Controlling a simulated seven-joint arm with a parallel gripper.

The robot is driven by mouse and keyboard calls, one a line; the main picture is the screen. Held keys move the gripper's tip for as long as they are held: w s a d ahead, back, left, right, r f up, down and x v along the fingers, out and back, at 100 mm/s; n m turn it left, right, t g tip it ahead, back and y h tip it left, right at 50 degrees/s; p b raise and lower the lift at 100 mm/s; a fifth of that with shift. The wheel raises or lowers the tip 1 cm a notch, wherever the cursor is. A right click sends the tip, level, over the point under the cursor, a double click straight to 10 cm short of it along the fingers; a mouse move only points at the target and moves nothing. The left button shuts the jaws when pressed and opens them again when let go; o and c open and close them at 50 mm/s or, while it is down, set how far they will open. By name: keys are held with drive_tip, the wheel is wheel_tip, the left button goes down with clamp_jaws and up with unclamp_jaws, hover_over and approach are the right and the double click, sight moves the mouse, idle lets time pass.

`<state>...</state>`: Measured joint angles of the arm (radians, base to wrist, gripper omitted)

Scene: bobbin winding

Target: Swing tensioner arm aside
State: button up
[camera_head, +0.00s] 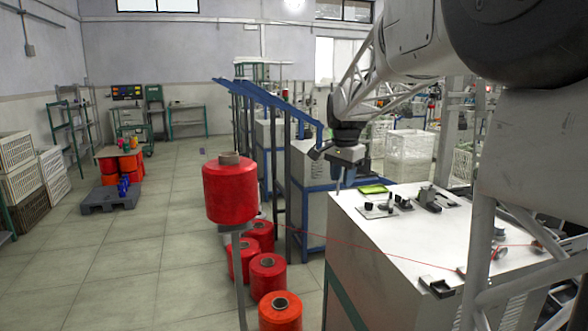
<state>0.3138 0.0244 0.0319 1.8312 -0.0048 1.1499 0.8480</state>
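A white-topped machine bench (400,245) fills the right foreground. Small dark metal fittings stand on it: one group with posts (378,208) at its far left corner and a larger black and grey block (435,199) farther right. Which of the fittings is the tensioner arm, I cannot tell. A red thread (400,255) crosses low over the bench to small round guides (500,252) at the right. My gripper (340,185) points down over the bench's far left corner, apart from the fittings as far as I can see. Its fingertips are small and its opening is unclear.
A big red yarn cone (230,190) stands on a pole left of the bench, with several red cones (268,275) on the floor. A green tray (373,188) lies at the bench's far edge. Blue-railed machines (310,195) stand behind. The left floor is mostly clear.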

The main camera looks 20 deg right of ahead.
drive_tip(key=w+d+f+m, duration=0.2)
drive_tip(key=w+d+m, duration=0.3)
drive_tip(key=w+d, duration=0.85)
drive_tip(key=m+g, duration=0.1)
drive_tip(key=m, duration=0.5)
hover_over(391, 192)
drive_tip(key=f, duration=0.6)
drive_tip(key=shift+w+f, duration=0.2)
drive_tip(key=shift+f, duration=0.1)
drive_tip(key=shift+d+f, duration=0.1)
drive_tip(key=shift+d, duration=0.15)
drive_tip(key=shift+f, duration=0.15)
drive_tip(key=shift+f, duration=3.6)
drive_tip(key=shift+c, duration=0.5)
drive_tip(key=c, duration=0.4)
